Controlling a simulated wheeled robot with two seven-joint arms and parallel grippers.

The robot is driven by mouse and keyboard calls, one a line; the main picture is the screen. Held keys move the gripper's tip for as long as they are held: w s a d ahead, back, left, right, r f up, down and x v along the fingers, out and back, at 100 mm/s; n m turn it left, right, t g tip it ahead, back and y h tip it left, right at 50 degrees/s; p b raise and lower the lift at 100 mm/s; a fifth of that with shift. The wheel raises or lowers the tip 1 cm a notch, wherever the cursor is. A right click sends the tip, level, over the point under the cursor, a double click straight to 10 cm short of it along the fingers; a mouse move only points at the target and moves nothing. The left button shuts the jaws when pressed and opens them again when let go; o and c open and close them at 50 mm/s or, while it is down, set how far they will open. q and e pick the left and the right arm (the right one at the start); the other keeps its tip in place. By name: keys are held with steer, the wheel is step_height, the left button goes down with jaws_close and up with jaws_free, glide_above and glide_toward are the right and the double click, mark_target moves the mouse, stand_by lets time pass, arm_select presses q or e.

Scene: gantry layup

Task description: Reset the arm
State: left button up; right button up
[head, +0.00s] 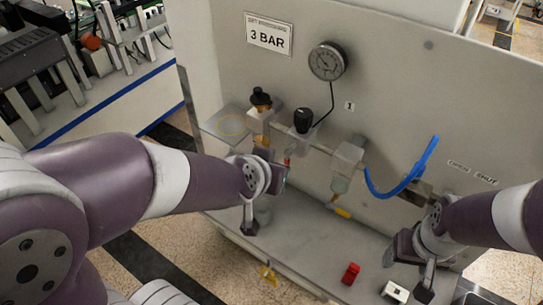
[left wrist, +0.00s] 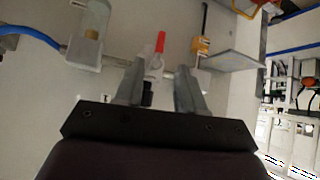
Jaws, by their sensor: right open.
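My left gripper (head: 262,190) is in front of the grey panel, close to the row of fittings below the gauge. In the left wrist view its two fingers (left wrist: 158,92) stand apart, with a black part and a red-tipped piece (left wrist: 160,42) showing between and beyond them. I cannot tell whether the fingers touch anything. My right gripper (head: 408,272) is at the lower right, above the ledge. It is open, with nothing seen between its fingers.
The panel carries a gauge (head: 327,61), a black knob (head: 304,120), a clear-bowled fitting (head: 346,158) and a blue hose (head: 405,178). A red block (head: 350,273) and a white block (head: 396,291) lie near the right gripper. A bench with equipment (head: 110,100) stands at left.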

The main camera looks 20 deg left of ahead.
arm_select(q)
steer(key=shift+s+r, duration=0.2)
steer(key=shift+s, duration=0.05)
stand_by(0.3)
steer(key=s+a+f+g+b, duration=0.3)
steer(key=s+f+g, duration=0.1)
steer(key=f, duration=0.4)
steer(key=s+a+f+n+g+y+b, duration=0.1)
steer(key=s+a+f+g+b, duration=0.2)
steer(key=f, duration=0.4)
steer(key=shift+s+a+f+g+b, duration=0.35)
steer(key=shift+s+a+g, duration=0.1)
steer(key=shift+s, duration=0.25)
steer(key=shift+w, duration=0.15)
